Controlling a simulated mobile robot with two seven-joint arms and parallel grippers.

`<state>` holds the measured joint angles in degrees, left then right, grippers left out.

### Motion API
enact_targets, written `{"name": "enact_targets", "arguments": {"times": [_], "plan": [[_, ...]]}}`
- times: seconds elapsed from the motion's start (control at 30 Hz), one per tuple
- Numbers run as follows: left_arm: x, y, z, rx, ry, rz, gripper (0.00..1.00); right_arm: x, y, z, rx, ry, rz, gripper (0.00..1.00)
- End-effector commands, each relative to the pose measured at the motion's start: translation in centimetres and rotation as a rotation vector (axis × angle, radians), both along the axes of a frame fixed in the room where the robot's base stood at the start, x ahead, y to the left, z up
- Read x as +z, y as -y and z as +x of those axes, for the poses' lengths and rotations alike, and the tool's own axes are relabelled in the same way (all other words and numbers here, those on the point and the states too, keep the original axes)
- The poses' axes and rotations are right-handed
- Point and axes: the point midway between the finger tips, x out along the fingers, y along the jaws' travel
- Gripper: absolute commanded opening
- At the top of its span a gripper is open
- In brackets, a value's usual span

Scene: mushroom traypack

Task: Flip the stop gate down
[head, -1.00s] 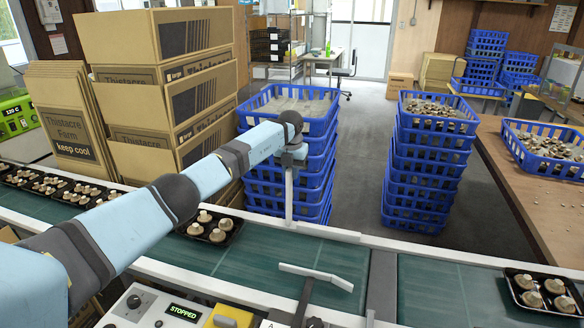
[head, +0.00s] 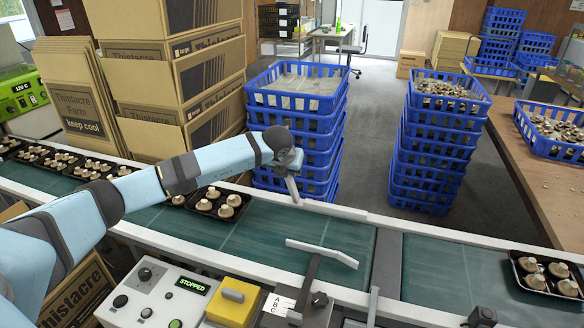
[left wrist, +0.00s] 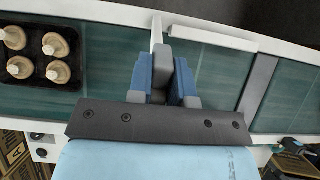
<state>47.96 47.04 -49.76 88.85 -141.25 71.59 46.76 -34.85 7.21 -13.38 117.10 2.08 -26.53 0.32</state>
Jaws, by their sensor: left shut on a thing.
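The stop gate (head: 293,191) appears as a slim pale bar at the far rail of the green conveyor, leaning slightly, its lower end near the rail. My left gripper (head: 287,166) is shut on its upper part; the arm partly hides the grip. In the left wrist view, a narrow white strip (left wrist: 156,34) runs up from between the blue-padded fingers (left wrist: 164,82). How far the gate leans towards the belt is hard to tell. My right gripper is not in view.
A tray of mushrooms (head: 220,203) sits on the belt left of the gate; another (head: 545,272) sits at right. A pale bar on a dark bracket (head: 322,252) stands at the near side. The control box (head: 160,294) reads STOPPED. Blue crate stacks (head: 298,118) stand behind.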

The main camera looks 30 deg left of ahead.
Motion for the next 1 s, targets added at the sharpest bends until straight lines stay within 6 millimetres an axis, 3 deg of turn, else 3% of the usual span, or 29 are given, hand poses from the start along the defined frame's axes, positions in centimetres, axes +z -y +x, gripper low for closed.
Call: {"name": "enact_targets", "arguments": {"times": [0.57, 0.6, 0.7, 1.0], "plan": [[-0.12, 0.12, -0.52, 0.001, 0.036, 0.008, 0.0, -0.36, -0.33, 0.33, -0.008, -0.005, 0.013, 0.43], [-0.11, 0.11, -0.52, 0.001, 0.036, 0.009, 0.26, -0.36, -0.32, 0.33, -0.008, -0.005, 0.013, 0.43], [-0.14, 0.11, -0.52, 0.001, 0.035, 0.009, 0.45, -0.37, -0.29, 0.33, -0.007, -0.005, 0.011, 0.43], [-0.04, 0.14, -0.63, 0.001, 0.034, 0.009, 0.45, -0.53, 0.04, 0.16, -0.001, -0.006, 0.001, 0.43]]}}
